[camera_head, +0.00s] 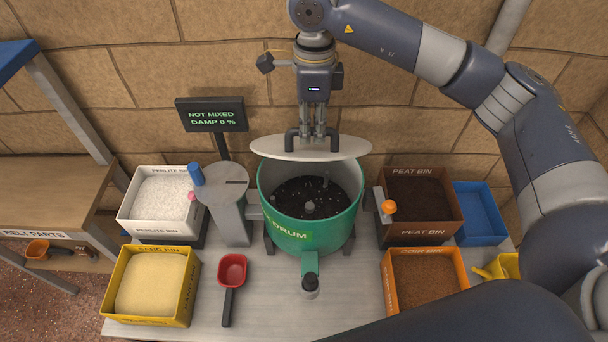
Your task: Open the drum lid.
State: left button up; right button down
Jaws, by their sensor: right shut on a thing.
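The green drum (290,236) stands upright on the table, with dark mix and a central post visible inside. The pale round lid (273,149) is off the rim, held above the drum's back part and seen nearly edge-on. My right gripper (316,134) comes down from above and is shut on the lid's dark handle. The front of the drum's opening is uncovered. My left gripper is not in view.
A perlite bin (150,235) and sand bin (147,317) stand left, a peat bin (422,236) and orange coir bin (390,290) right. A red scoop (232,271) lies in front. A sign (211,114) behind reads "NOT MIXED, DAMP 0 %".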

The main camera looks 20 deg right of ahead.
jog(key=shift+w, duration=0.15)
jog(key=shift+w+d+r+p, duration=0.2)
jog(key=shift+w+r, duration=0.3)
jog(key=shift+w, duration=0.05)
jog(key=shift+w+d+r+p, duration=0.15)
jog(key=shift+w+r+p, duration=0.05)
jog(key=shift+w+r, duration=0.3)
jog(key=shift+w+d+r+p, duration=0.25)
jog(key=shift+w+r, duration=0.2)
jog(key=shift+w, duration=0.35)
jog(key=shift+w+d+r+p, duration=0.15)
jog(key=shift+w+r+p, duration=0.25)
jog(key=shift+w, duration=0.35)
jog(key=c, duration=1.5)
grip_release()
jog(key=shift+r, duration=0.1)
notch_tip(320, 180, up, 6)
jog(key=p, duration=0.3)
